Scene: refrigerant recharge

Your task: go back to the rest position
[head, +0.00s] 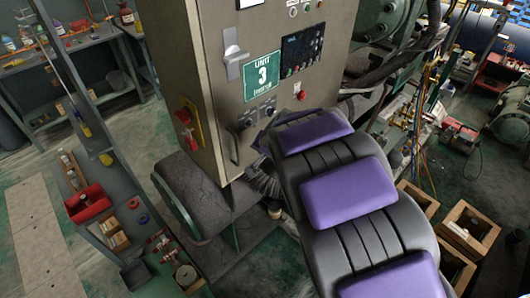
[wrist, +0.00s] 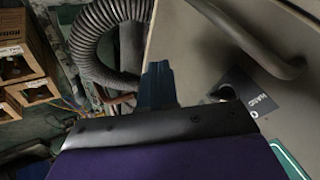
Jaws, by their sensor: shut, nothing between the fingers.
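My arm, black with purple pads, reaches from the bottom right of the head view up to the front of a grey control cabinet (head: 185,75). The cabinet carries a green "UNIT 3" sign (head: 262,75). My gripper (wrist: 157,72) shows in the wrist view as blue-grey fingers beyond a dark plate. It is shut and empty, close to the cabinet's panel. A curved handle (wrist: 255,45) is to its right. I cannot tell whether the fingers touch the panel. In the head view my arm mostly hides the gripper.
A ribbed hose (wrist: 90,40) runs left of the gripper. Wooden crates (head: 467,229) stand right of my arm. A shelf with a red bin (head: 88,203) is at left, and a workbench (head: 85,42) stands behind it.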

